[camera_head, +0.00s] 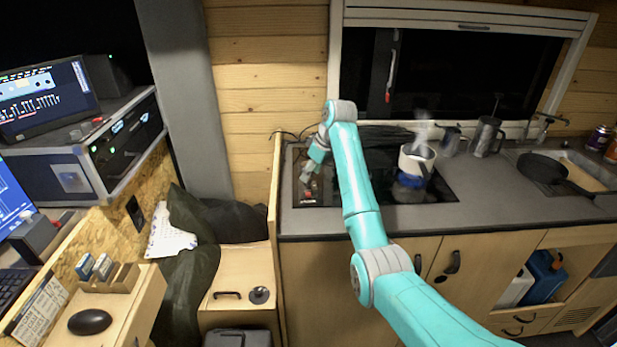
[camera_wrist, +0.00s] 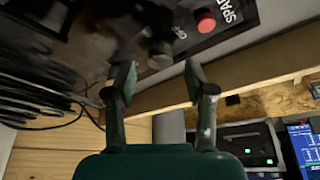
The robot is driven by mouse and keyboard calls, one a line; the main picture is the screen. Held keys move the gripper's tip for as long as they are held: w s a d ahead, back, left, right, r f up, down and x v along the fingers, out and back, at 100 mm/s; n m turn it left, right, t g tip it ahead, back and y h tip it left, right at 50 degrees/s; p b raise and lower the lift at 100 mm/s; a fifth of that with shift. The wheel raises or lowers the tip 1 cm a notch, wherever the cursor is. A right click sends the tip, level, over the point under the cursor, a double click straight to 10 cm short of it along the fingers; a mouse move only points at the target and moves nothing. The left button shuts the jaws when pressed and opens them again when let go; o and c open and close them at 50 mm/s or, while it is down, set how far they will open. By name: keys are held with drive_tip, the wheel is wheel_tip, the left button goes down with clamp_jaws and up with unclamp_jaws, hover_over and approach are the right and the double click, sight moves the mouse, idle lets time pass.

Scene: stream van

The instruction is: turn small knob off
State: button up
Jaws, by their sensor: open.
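A small dark grey knob (camera_wrist: 160,58) shows in the wrist view, beside printed lettering on a dark panel. My gripper (camera_wrist: 158,82) is open, with one finger on each side of the knob in the picture. Both fingers look apart from it, and I cannot tell the exact depth. Which way the knob is turned is too dark to read. In the head view my gripper (camera_head: 309,174) is low over the left end of the dark glass hob (camera_head: 318,195). The knob cannot be made out there.
A red button (camera_wrist: 205,20) with a "SPARK" label is close to the knob. Dark cables (camera_wrist: 40,95) lie at the left of the wrist view. A wooden side panel (camera_head: 273,190) borders the counter's left end.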

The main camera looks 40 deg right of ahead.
drive_tip(key=shift+x, duration=1.4)
clamp_jaws()
